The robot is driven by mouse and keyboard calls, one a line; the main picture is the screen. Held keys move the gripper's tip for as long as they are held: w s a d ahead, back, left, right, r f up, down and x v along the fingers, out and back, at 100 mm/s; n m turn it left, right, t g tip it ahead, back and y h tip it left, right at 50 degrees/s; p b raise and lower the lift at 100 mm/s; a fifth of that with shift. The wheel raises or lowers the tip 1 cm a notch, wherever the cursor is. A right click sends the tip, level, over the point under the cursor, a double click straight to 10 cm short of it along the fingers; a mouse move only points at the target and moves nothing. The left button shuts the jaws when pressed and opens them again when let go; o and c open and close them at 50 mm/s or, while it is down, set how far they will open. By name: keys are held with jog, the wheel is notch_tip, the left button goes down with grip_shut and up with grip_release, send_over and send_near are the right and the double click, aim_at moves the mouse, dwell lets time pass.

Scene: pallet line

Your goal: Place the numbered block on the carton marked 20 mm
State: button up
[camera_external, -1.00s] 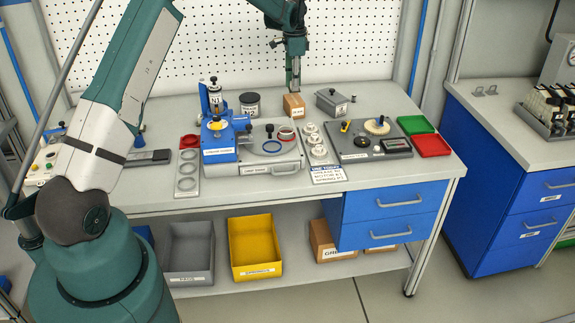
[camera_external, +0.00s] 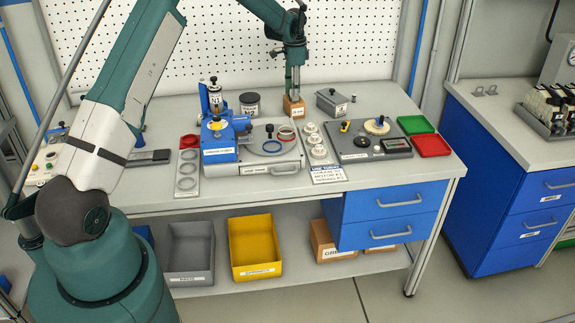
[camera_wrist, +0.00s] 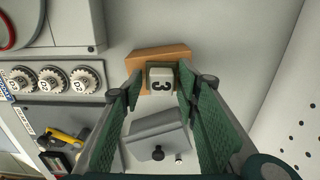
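The numbered block (camera_wrist: 162,79) is pale with a dark 3 on its face. The brown carton (camera_wrist: 146,56) shows behind and around the block in that view. In the external view my gripper (camera_external: 293,93) points straight down over the small carton (camera_external: 295,109) at the back of the bench. Its fingertips are at the carton's top. The block is too small to make out there, and whether it touches the carton is unclear.
A grey metal box (camera_external: 332,102) stands close to the right of the carton. A dark round tin (camera_external: 250,104) stands to its left. White numbered knobs (camera_external: 316,142) and a blue-and-grey device (camera_external: 220,139) are in front. A pegboard (camera_external: 345,40) rises behind.

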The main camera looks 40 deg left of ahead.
jog(key=shift+r, duration=0.1)
dwell(0.3)
notch_tip(320, 180, up, 12)
dwell(0.7)
jog(key=shift+r, duration=0.15)
dwell(0.6)
jog(key=s+d+r+n+t, duration=0.2)
jog(key=s+d+r, duration=0.4)
jog(key=s+r, duration=0.6)
jog(key=s+d+r+n+t, duration=0.15)
jog(key=s+d+r, duration=0.45)
jog(key=s+r, duration=0.7)
jog(key=s+d+f+n+t, duration=0.1)
jog(key=s+d+n+t, duration=0.2)
jog(key=s, duration=1.5)
jog(key=s+d+f+n, duration=0.1)
jog(key=s+d+f, duration=0.1)
jog(key=s, duration=0.6)
jog(key=s+d+f+n, duration=0.1)
jog(key=s+d+f, duration=0.1)
jog(key=s+f, duration=0.3)
jog(key=s, duration=0.3)
jog(key=shift+d+f+t, duration=0.15)
jog(key=shift+d+t, duration=0.1)
jog(key=shift+t, duration=0.1)
